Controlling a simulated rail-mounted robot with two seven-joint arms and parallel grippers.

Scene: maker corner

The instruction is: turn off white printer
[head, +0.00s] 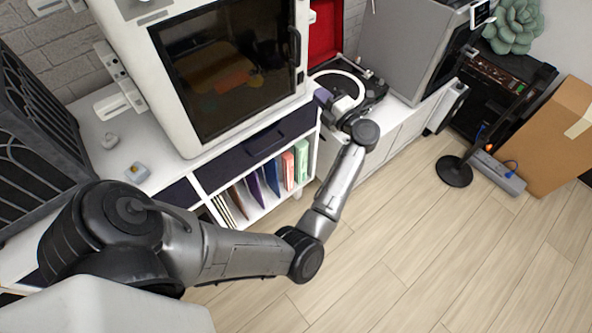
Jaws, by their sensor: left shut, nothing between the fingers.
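The white printer (173,103) stands on the shelf unit in the upper middle of the head view. It is a big white box with a dark glass door (228,62) and a black handle on the door's right edge. The door is shut, and orange shapes show dimly through the glass. The printer's top is cut off by the picture edge. My left arm reaches in from the lower left, and its gripper (325,98) is just right of the printer's lower right corner. It is shut and empty; its fingertips are small and hard to make out. My right gripper is out of view.
A turntable (374,86) sits right beside my left gripper. A grey machine (400,40) stands right of it. A dark cage-like case (30,150) is at the left. Folders fill the shelf (262,207) below the printer. A cardboard box (555,140) stands right; the wooden floor (430,240) is open.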

